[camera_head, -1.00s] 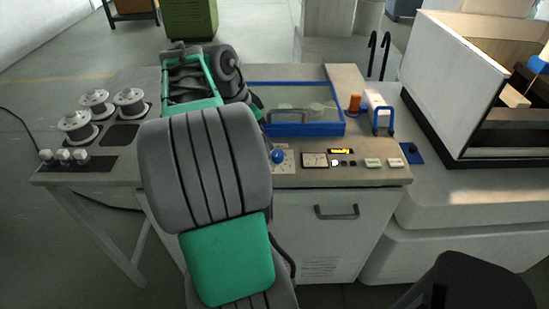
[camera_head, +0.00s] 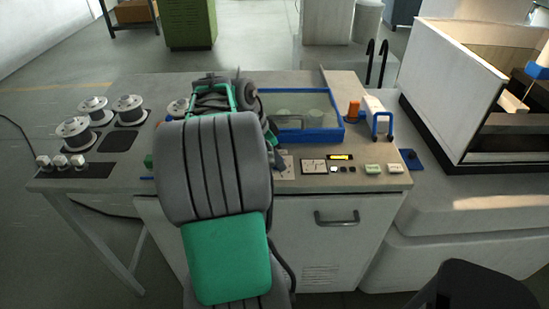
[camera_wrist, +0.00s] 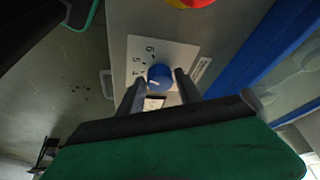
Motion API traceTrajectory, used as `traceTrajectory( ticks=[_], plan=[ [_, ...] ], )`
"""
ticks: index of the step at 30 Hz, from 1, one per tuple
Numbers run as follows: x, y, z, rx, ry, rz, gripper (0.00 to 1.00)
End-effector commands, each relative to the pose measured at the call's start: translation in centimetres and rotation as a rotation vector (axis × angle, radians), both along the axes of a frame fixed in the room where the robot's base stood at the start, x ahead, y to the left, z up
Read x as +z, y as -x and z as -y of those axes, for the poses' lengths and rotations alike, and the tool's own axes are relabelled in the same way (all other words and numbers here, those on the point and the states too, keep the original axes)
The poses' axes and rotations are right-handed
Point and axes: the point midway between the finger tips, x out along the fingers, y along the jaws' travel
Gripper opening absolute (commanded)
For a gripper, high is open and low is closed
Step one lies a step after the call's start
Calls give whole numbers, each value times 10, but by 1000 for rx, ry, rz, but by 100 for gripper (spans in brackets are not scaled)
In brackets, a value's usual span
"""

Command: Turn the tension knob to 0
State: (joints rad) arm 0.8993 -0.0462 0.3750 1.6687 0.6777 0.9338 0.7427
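The tension knob (camera_wrist: 160,77) is a blue round knob with a pale mark, on a white dial plate (camera_wrist: 139,50) where the numbers 6, 5 and 4 show. The other numbers are hidden or unclear. My gripper (camera_wrist: 160,76) is open, with its two dark fingers on either side of the knob and small gaps showing between them and it. In the head view my gripper (camera_head: 277,157) is over the panel front and hides the knob; part of the dial plate (camera_head: 288,169) shows beside it.
A blue-framed tank (camera_head: 340,128) stands behind the knob. A meter (camera_head: 313,167) and several buttons lie to its right. A red and yellow control (camera_wrist: 190,3) shows at the wrist view's top edge. Spools (camera_head: 74,132) stand at the left.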

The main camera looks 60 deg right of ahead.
Motion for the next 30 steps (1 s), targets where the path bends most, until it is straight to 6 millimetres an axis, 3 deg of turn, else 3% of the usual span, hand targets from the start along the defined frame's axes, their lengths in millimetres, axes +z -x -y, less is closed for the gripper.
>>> traceTrajectory(
  ticks=[15, 30],
  plan=[
    [0, 1, 0, -1, 0, 0, 0],
    [-2, 2, -1, 89, -1, 1, 0]
  ],
)
